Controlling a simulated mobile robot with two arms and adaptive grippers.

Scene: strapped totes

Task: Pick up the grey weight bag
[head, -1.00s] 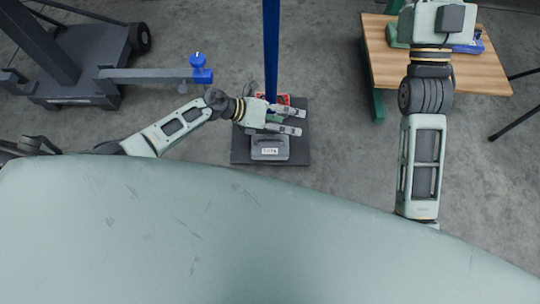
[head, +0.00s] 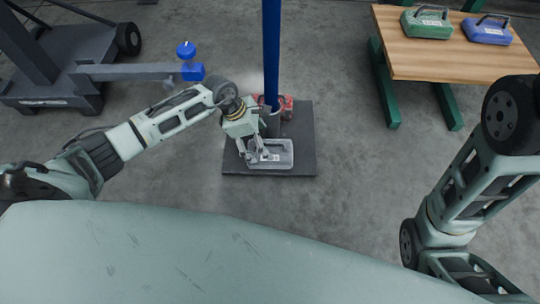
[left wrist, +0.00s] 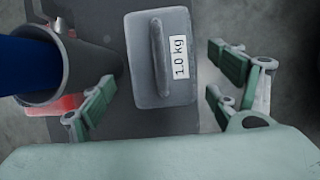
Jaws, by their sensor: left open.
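The grey weight bag (head: 270,153) lies on a dark base plate (head: 297,166) at the foot of a blue post. In the left wrist view the grey weight bag (left wrist: 152,88) shows a handle strap and a white "1.0 kg" label. My left gripper (head: 253,160) is above the bag, partly covering it. In the left wrist view its open fingers (left wrist: 170,95) stand on either side of the bag, with a gap on both sides. My right arm is at the right of the head view, but its gripper is out of the picture.
The blue post (head: 271,55) rises just behind the bag, and a red item (head: 287,104) lies at its foot. A wooden table (head: 455,55) at the upper right holds a green bag (head: 427,24) and a blue bag (head: 487,30). A dark wheeled stand (head: 60,75) is at the left.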

